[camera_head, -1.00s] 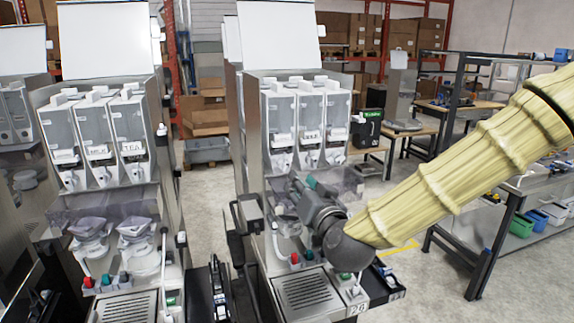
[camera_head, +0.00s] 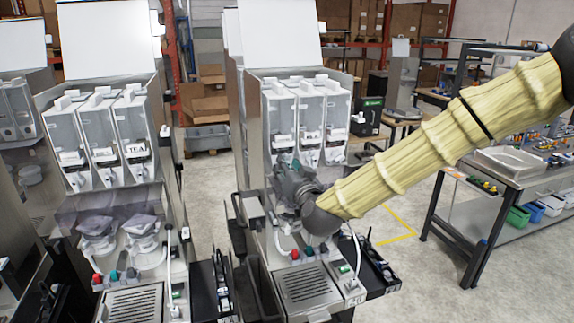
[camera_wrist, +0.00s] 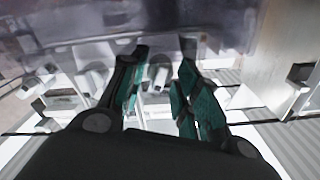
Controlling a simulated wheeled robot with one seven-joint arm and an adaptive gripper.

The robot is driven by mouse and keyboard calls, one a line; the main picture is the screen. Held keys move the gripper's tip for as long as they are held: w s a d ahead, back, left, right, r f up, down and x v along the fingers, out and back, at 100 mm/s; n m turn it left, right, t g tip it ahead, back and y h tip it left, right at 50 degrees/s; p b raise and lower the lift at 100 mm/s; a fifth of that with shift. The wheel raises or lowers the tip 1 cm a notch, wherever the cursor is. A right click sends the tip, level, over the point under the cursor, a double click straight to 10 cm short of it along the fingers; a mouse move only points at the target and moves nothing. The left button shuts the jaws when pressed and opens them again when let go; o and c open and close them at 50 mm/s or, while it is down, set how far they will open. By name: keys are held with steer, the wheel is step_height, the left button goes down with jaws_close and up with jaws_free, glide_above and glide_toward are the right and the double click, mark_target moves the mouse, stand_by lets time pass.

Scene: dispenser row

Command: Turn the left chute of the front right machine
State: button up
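The front right machine (camera_head: 303,100) stands mid-picture in the head view, with three clear canisters side by side. Its left canister (camera_head: 280,118) shows, but the left chute below it is mostly hidden behind my gripper (camera_head: 285,168). The right chute (camera_head: 334,155) is in plain view. In the wrist view my gripper (camera_wrist: 160,75) is open, its two teal-padded fingers apart. A pale chute-like part (camera_wrist: 158,77) shows in the gap between the fingers; I cannot tell whether they touch it.
Another machine (camera_head: 105,135) with three canisters stands to the left. Below my gripper are coloured buttons (camera_head: 302,253) and a drip grate (camera_head: 305,284). A dark tray (camera_head: 375,268) juts out at the right. A workbench (camera_head: 505,170) stands further right, with open floor between.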

steer(key=shift+c, duration=0.2)
jaws_close()
steer(key=shift+f+b, duration=0.15)
steer(key=shift+b, duration=0.3)
steer(key=m+b, duration=1.9)
steer(key=b, duration=0.4)
steer(key=shift+m, duration=0.3)
